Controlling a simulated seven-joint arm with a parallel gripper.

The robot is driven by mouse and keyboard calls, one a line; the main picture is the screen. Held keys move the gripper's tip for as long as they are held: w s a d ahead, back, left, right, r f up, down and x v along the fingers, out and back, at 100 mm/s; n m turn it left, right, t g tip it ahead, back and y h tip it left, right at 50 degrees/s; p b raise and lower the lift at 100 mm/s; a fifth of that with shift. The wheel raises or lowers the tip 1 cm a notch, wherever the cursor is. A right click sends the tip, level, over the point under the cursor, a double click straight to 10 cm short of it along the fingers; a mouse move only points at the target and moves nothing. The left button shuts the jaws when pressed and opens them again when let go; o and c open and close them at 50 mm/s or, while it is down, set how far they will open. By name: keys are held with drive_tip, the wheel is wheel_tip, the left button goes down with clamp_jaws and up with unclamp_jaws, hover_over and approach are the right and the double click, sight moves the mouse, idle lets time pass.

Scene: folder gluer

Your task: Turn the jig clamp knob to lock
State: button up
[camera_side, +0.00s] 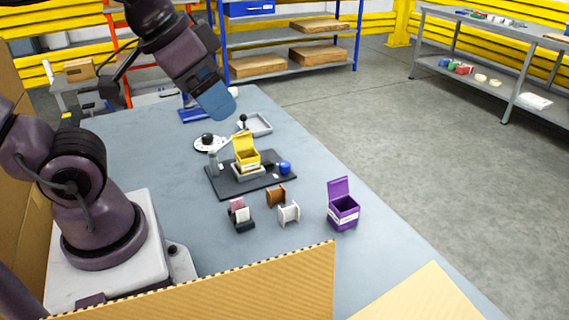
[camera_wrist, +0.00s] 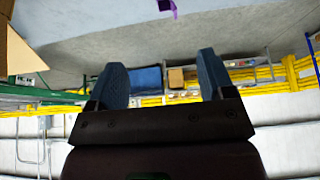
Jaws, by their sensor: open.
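A dark jig plate (camera_side: 225,185) lies on the grey-blue table, with a yellow open-lidded box (camera_side: 246,158) seated in a light grey holder in its middle. A round blue knob (camera_side: 285,167) sits at the plate's right edge; it looks like the clamp knob, but its turn position is too small to read. A grey post (camera_side: 213,163) stands at the plate's left. My gripper (camera_side: 217,103) is raised above and behind the jig, apart from everything. In the wrist view its two blue fingers (camera_wrist: 162,75) are spread with nothing between them. The jig is not in the wrist view.
A white disc with a black knob (camera_side: 207,143) and a grey tray (camera_side: 256,124) lie behind the jig. Cardboard (camera_side: 220,288) edges the near side.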

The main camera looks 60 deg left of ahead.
drive_tip(key=shift+w+a+f, duration=0.15)
drive_tip(key=shift+f, duration=0.25)
drive_tip(key=shift+c, duration=1)
drive_tip(key=n+g, duration=0.5)
drive_tip(key=n, duration=1.8)
approach(285, 163)
wheel_tip(285, 163, down, 10)
drive_tip(key=shift+w+r, duration=0.15)
drive_tip(key=shift+r, duration=0.05)
drive_tip(key=c, duration=0.9)
